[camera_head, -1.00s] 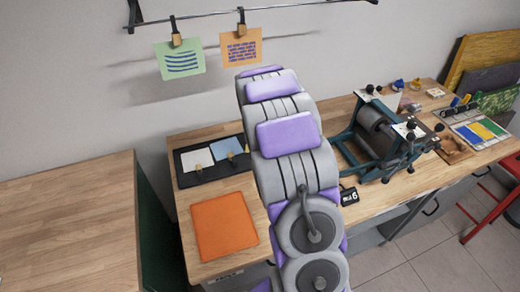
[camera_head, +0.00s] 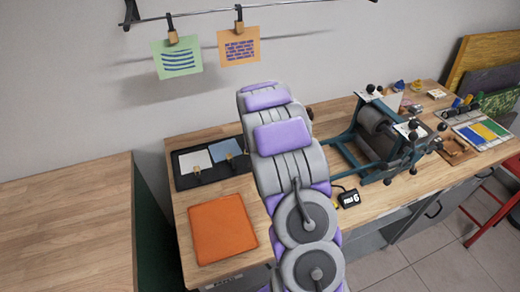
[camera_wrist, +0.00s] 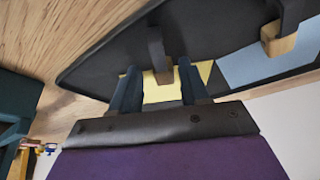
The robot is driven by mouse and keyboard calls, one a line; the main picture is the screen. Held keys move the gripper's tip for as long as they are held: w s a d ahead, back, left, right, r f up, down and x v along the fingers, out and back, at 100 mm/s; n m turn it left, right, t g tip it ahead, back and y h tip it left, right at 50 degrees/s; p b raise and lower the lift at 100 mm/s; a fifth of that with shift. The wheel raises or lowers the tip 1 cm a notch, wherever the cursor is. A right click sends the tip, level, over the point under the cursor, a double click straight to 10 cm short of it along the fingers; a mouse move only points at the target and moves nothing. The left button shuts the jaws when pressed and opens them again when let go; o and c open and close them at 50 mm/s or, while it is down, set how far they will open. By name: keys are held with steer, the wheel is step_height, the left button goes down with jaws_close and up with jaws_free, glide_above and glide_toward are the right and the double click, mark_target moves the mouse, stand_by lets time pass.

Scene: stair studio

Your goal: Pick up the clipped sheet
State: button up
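In the head view, a black tray (camera_head: 182,181) on the bench carries a whitish sheet (camera_head: 196,159) and a bluish sheet (camera_head: 225,149), each with a small clip at its front edge. My gripper is hidden behind my arm there. In the wrist view, my gripper (camera_wrist: 157,82) has its two dark fingers apart, with part of a yellow sheet (camera_wrist: 160,90) showing between and behind them. A clip (camera_wrist: 157,50) stands just beyond the fingers. A second clip (camera_wrist: 280,38) is by a pale blue sheet (camera_wrist: 265,60) at right. I cannot tell whether the fingers touch anything.
A green sheet (camera_head: 176,58) and an orange sheet (camera_head: 239,47) hang clipped from a rail (camera_head: 200,11). An orange square (camera_head: 223,229) lies in front of the tray. A roller press (camera_head: 380,130) stands at right. Another wooden table (camera_head: 65,225) is at left.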

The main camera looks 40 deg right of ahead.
steer(key=shift+a, duration=0.35)
steer(key=c, duration=0.5)
steer(key=shift+c, duration=1.3)
steer(key=shift+d, duration=0.15)
jaws_close()
